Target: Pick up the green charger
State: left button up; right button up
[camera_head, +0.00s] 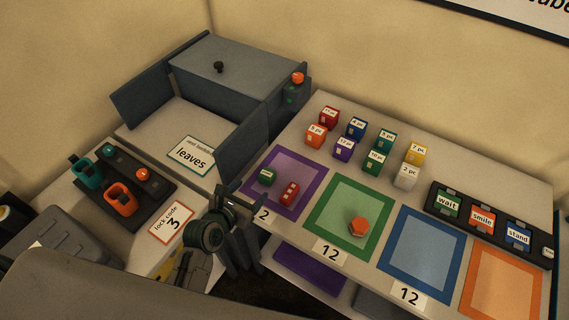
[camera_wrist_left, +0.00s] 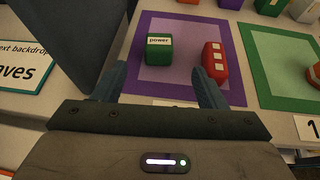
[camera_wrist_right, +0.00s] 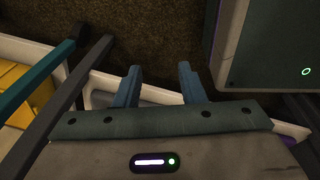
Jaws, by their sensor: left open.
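A small green block labelled "power", which looks like the green charger (camera_head: 267,177), lies on the left part of the purple-bordered mat (camera_head: 313,172). It also shows in the left wrist view (camera_wrist_left: 159,55), ahead of the fingers. My left gripper (camera_wrist_left: 163,88) is open and empty, its fingers apart from the block, near the front edge of that mat. In the head view the left gripper (camera_head: 238,215) is at the mat's near left corner. My right gripper (camera_wrist_right: 158,80) shows in its own wrist view with fingers apart and nothing between them.
A red block with white patches (camera_head: 289,193) lies close right of the green block. A grey cabinet door (camera_head: 243,150) stands just left of the mat. Several numbered blocks stand behind. A red hexagonal piece (camera_head: 358,227) lies on the green mat (camera_head: 318,229).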

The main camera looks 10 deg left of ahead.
aim_at(265, 176)
pick_arm(q)
jog(key=shift+w+n, duration=0.1)
jog(key=shift+n, duration=0.2)
jog(key=x, duration=0.4)
jog(key=shift+w+r+p, duration=0.15)
jog(key=shift+w+p, duration=0.05)
jog(key=shift+p, duration=0.15)
jog(key=shift+w+d, duration=0.1)
jog(key=shift+w, duration=0.2)
jog(key=shift+x, duration=0.8)
jog(key=p+x, duration=0.1)
jog(key=x, duration=0.2)
jog(key=shift+f, duration=0.25)
jog(key=shift+w+f, duration=0.15)
jog(key=shift+w, duration=0.1)
pick_arm(e)
jog(key=shift+s+a+r, duration=0.25)
jog(key=shift+s+r, duration=0.15)
jog(key=shift+s, duration=0.1)
jog(key=shift+s+a+r, duration=0.2)
jog(key=shift+s+r, duration=0.15)
jog(key=shift+s, duration=0.15)
pick_arm(q)
jog(key=shift+c, duration=0.4)
